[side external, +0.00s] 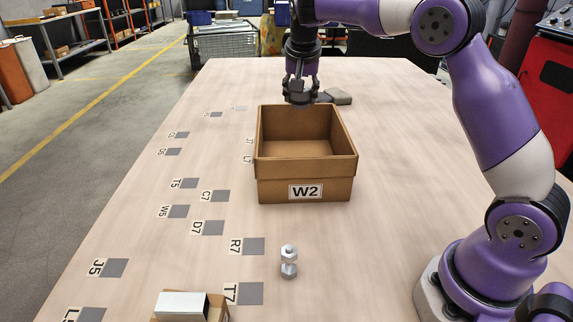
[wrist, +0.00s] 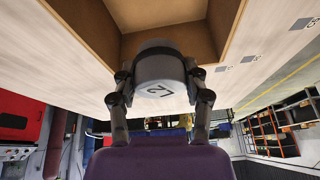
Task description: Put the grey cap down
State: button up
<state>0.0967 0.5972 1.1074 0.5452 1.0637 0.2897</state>
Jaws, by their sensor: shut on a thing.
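My gripper (side external: 300,90) is above the far edge of the brown box marked W2 (side external: 304,190). It is shut on the grey cap, which shows in the wrist view as a round grey piece (wrist: 160,70) marked L7 or similar, between the two fingers (wrist: 160,95). In the side view the cap (side external: 300,98) is a small grey shape under the fingers, partly covered by them. The box also shows in the wrist view (wrist: 215,25), behind the cap. The inside of the box that I can see is empty.
Grey squares with labels, such as R7 (side external: 253,246) and T7 (side external: 250,293), run along the table's left side. A metal bolt-like piece (side external: 289,262) stands in front of the box. A small open box with a metal bracket (side external: 182,306) is at the front. Grey-brown pieces (side external: 339,96) lie behind the box.

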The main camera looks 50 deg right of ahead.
jog(key=s+d+m+g+h, duration=0.1)
jog(key=s+d+m, duration=0.25)
jog(key=d, duration=0.55)
jog(key=s+d+m+g, duration=0.1)
jog(key=s+d+m, duration=0.1)
jog(key=s+d, duration=0.5)
send_near(398, 140)
jog(key=shift+w+d+f, duration=0.2)
jog(key=shift+d+f, duration=0.15)
jog(key=shift+d, duration=0.1)
jog(key=shift+w+d+f, duration=0.2)
jog(key=shift+d+f, duration=0.1)
jog(key=shift+d, duration=0.15)
jog(key=shift+d+f, duration=0.15)
jog(key=shift+d, duration=0.05)
jog(key=shift+f, duration=1.95)
jog(key=shift+f, duration=0.15)
jog(key=o, duration=1.2)
jog(key=shift+s, duration=0.1)
